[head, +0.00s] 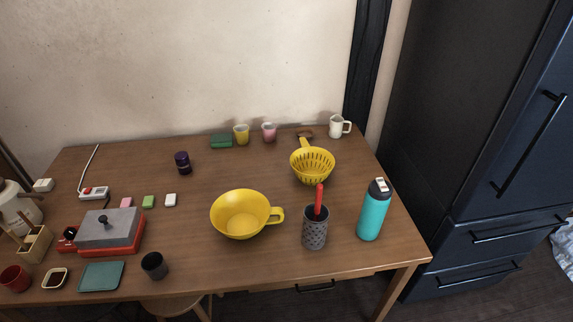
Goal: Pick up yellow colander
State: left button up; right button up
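The yellow colander (313,166) sits on the back right part of the wooden table. It is a slotted bowl with its opening facing up, and its handle points back and to the left. Behind it, near the handle's end, lies a small brown item (305,134). Neither of my grippers shows in the head view.
On the table (190,240), a yellow bowl with a handle (241,215), a grey perforated holder with a red-handled tool (315,228) and a teal bottle (373,212) stand in front of the colander. A white mug (339,126) stands behind it. A dark fridge (480,150) is right.

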aim_at(312, 166)
jog(key=i+l+u, duration=0.1)
jog(key=l+u, duration=0.25)
jog(key=l, duration=0.7)
jog(key=l+u, duration=0.35)
jog(key=l, duration=0.7)
